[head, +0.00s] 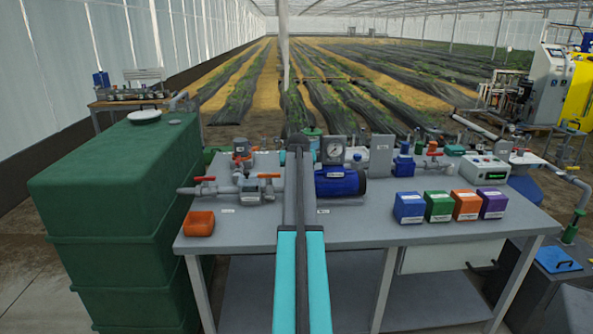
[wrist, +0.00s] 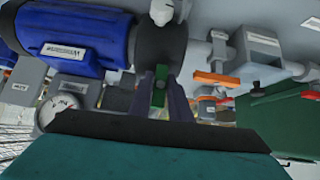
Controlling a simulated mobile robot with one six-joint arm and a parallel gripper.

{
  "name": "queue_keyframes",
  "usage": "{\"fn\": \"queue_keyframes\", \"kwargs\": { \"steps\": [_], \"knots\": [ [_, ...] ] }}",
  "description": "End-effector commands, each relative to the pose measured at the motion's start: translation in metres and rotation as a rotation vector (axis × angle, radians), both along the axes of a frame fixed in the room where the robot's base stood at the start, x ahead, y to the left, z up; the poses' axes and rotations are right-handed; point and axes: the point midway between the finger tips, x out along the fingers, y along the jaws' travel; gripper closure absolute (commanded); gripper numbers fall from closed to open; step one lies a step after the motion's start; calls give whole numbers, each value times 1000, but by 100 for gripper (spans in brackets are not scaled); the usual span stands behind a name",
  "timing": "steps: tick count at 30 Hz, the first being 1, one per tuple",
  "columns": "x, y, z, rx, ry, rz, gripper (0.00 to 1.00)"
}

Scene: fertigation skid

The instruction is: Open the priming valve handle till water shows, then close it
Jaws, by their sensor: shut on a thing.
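In the wrist view, my gripper (wrist: 160,100) has its two dark fingers closed on a small green handle (wrist: 160,80), which looks like the priming valve handle. It sits against the dark grey pump body (wrist: 160,45), beside the blue pump motor (wrist: 75,32). In the head view, my arm runs straight over the bench and hides my gripper and the handle. The blue motor (head: 340,183) shows just right of my arm, with the pressure gauge (head: 333,150) above it. I see no water at the valve; its outlet cannot be made out.
Left of my arm are pipes with a red-handled valve (head: 205,179), an orange-handled valve (head: 268,176) and an orange tray (head: 199,223). Several coloured boxes (head: 438,206) and a control box (head: 484,169) stand right. A large green tank (head: 118,185) borders the bench (head: 370,228).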

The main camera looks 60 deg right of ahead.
Motion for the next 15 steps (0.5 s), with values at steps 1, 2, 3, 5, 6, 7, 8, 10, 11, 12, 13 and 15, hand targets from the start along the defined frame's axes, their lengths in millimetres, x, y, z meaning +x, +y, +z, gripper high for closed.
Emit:
{"fn": "queue_keyframes", "kwargs": {
  "steps": [1, 2, 3, 5, 6, 7, 8, 10, 11, 12, 13, 15],
  "knots": [
    [-3, -2, -2, -1, 6, -3, 100],
    [-3, -2, -2, -1, 6, -3, 100],
    [-3, -2, -2, -1, 6, -3, 100],
    [-3, -2, -2, -1, 6, -3, 100],
    [-3, -2, -2, 0, 7, -3, 81],
    [-3, -2, -2, 0, 7, -3, 76],
    [-3, -2, -2, 1, 6, -3, 71],
    [-3, -1, -2, 0, 5, -2, 67],
    [-2, -1, -1, 0, 5, -2, 67],
    [-2, -1, -1, 1, 4, -2, 67],
    [-2, -1, -1, 1, 4, -2, 67],
    [-1, -1, -1, 0, 3, -1, 67]
  ]
}}
